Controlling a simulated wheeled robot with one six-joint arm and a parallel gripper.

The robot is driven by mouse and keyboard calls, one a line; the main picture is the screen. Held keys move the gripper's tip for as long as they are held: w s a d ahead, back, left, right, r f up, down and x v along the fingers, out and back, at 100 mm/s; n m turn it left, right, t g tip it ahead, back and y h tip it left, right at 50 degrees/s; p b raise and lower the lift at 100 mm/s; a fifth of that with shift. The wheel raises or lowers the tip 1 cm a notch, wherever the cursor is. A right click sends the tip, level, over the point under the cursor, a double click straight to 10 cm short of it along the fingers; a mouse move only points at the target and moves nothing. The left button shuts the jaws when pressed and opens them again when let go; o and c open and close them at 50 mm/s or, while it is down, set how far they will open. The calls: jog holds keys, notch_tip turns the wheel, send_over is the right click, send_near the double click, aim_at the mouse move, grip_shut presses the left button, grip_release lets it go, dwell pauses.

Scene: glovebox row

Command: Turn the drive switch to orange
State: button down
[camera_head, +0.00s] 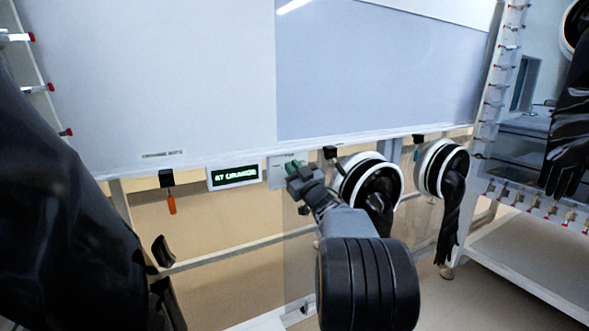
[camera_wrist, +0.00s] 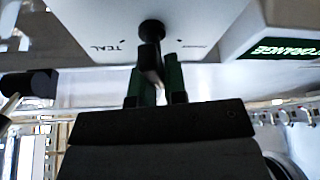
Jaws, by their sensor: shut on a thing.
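The drive switch is a black knob (camera_wrist: 151,30) with a lever on a pale plate (camera_wrist: 85,30). The plate carries the word TEAL on one side and a small blurred word on the other. My gripper (camera_wrist: 156,74) is shut on the switch's lever, with a green-tipped finger on each side of it. In the head view my gripper (camera_head: 294,168) reaches up to the plate below the large panel and hides most of the switch. A display (camera_head: 234,175) left of it shows green text that reads like AT ORANGE. The display (camera_wrist: 283,46) also shows in the wrist view.
Round glove ports (camera_head: 368,180) with black gloves hang right of my gripper. A black fitting with an orange piece (camera_head: 171,203) hangs left of the display. A large black glove-like shape (camera_head: 60,210) fills the left foreground. A white shelf (camera_head: 530,255) stands at right.

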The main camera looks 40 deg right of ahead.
jog(key=shift+a+f+n+y, duration=0.15)
jog(key=shift+n+y, duration=0.45)
jog(key=shift+n, duration=0.4)
jog(key=shift+a+r+n+y, duration=0.1)
jog(key=shift+n+y, duration=0.5)
jog(key=shift+n, duration=0.4)
jog(key=shift+f+g, duration=0.1)
jog(key=shift+g, duration=0.2)
jog(key=c, duration=1.2)
grip_release()
jog(key=shift+o, duration=0.2)
jog(key=a+p+v, duration=0.1)
jog(key=p+v, duration=0.2)
jog(key=v, duration=1)
jog(key=shift+s+d+f, duration=0.15)
jog(key=shift+s+d, duration=0.2)
jog(key=shift+d, duration=0.1)
